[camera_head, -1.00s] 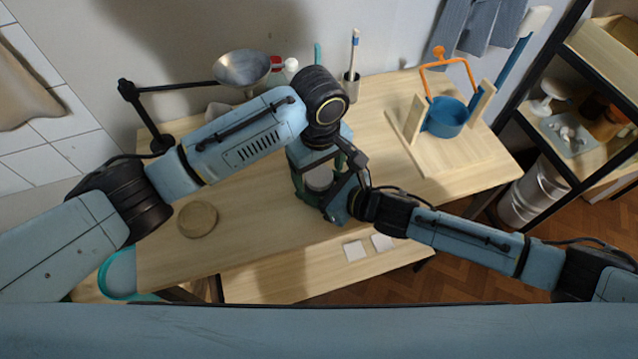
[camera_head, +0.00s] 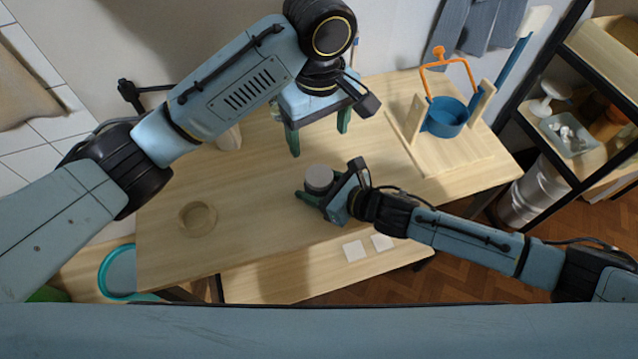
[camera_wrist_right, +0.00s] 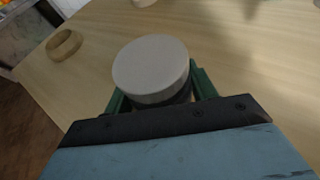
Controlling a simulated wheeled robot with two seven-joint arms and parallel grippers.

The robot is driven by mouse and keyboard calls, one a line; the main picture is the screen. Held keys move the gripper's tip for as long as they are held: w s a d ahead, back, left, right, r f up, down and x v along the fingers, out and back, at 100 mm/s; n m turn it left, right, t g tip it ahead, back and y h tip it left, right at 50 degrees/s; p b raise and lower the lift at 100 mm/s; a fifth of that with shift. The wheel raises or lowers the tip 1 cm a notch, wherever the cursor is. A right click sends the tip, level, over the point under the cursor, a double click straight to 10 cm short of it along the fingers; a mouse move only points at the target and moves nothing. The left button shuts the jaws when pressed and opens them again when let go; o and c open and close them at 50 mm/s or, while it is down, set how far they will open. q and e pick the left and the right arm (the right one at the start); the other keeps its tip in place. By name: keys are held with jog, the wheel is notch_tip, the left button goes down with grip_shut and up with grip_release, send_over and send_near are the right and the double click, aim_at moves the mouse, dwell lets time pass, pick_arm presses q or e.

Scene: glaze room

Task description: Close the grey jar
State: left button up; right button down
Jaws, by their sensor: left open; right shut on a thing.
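The grey jar (camera_head: 319,180) stands near the front middle of the wooden table, held by my right gripper (camera_head: 323,188). In the right wrist view the jar's flat pale grey round lid (camera_wrist_right: 150,66) sits on top, looking level. A darker body (camera_wrist_right: 172,98) shows under its rim, between the green fingers of my right gripper (camera_wrist_right: 160,92). My left gripper (camera_head: 318,134) is open and empty, above and behind the jar, apart from it. Much of the jar's body is hidden by the lid and my right gripper.
A round wooden dish or ring (camera_head: 197,218) lies on the table (camera_head: 250,225) at the left. A blue pot (camera_head: 446,117) with an orange handle stands on a wooden stand at the back right. Two white tiles (camera_head: 355,250) lie on the lower shelf. The table between dish and jar is clear.

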pick_arm(q)
jog(key=shift+r, duration=0.3)
pick_arm(e)
jog(key=shift+c, duration=2)
grip_release()
pick_arm(q)
jog(key=shift+r, duration=0.2)
pick_arm(e)
jog(key=v, duration=1.3)
jog(key=shift+s+d, duration=0.15)
